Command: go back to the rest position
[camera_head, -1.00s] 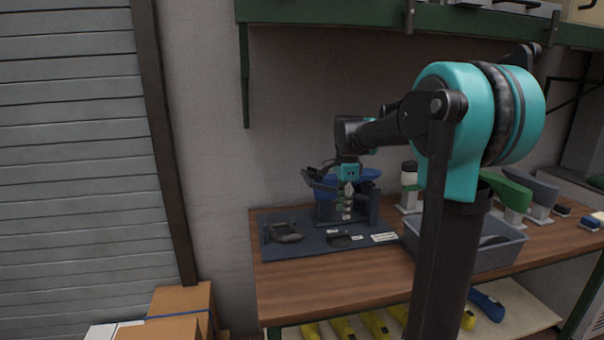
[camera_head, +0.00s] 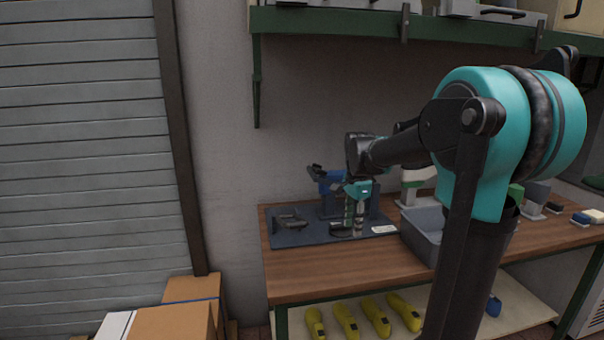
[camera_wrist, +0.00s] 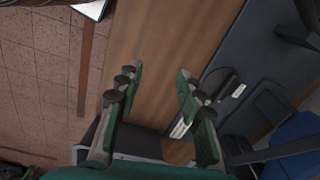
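My gripper (camera_head: 356,217) hangs pointing down over the front right part of the dark mat on the workbench. In the wrist view its two green-padded fingers (camera_wrist: 160,80) stand well apart with nothing between them, so it is open and empty. A blue shoe last (camera_head: 325,180) sits on a dark blue stand (camera_head: 329,207) behind my gripper, partly hidden by my arm. Blue parts also show at the lower right of the wrist view (camera_wrist: 292,148). No contact between my fingers and anything is visible.
The dark mat (camera_head: 290,239) carries a black tool (camera_head: 290,219) and a white label (camera_head: 384,229). A grey bin (camera_head: 420,232) stands right of it, partly behind my arm. Yellow lasts (camera_head: 345,318) lie on the lower shelf. Cardboard boxes (camera_head: 175,318) stand left. A green shelf (camera_head: 330,22) hangs above.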

